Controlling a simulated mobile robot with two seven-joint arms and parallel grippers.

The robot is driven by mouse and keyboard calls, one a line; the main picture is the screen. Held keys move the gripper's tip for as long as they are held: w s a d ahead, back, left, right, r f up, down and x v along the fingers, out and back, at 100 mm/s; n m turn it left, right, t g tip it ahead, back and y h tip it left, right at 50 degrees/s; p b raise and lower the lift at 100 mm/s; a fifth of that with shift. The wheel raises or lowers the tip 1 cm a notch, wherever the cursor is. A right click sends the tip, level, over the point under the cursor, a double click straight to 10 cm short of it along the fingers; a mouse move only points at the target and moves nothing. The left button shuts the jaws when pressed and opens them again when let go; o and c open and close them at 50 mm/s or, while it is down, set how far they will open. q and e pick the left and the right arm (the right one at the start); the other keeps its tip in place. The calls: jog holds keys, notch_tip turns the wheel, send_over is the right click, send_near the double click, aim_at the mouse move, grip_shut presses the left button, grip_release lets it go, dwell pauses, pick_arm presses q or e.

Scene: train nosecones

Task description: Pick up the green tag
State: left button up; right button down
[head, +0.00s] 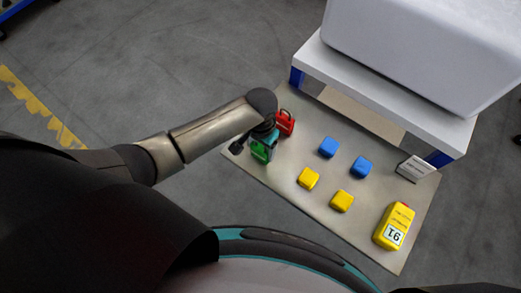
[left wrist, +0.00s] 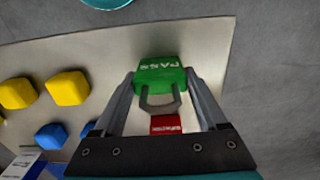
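The green tag (head: 260,153), a small block with a loop handle and "PASS" on it, is at the left corner of the beige board (head: 290,188). In the left wrist view the green tag (left wrist: 160,76) sits between the fingers of my left gripper (left wrist: 160,80), its loop pointing toward the palm. The fingers are spread, one on each side; I cannot tell whether they touch it. In the head view my left gripper (head: 264,140) is over the tag and partly hides it. My right gripper is not in view.
A red tag (head: 285,122) stands just behind the green one, close to my gripper. Two blue blocks (head: 328,147), two yellow blocks (head: 308,179), a yellow device marked 91 (head: 394,227) and a white card (head: 415,169) are on the board. A white-topped stand (head: 390,90) borders it behind.

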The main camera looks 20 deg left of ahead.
pick_arm(q)
jog(key=c, duration=0.8)
jog(key=shift+c, duration=0.2)
jog(key=shift+r, duration=0.1)
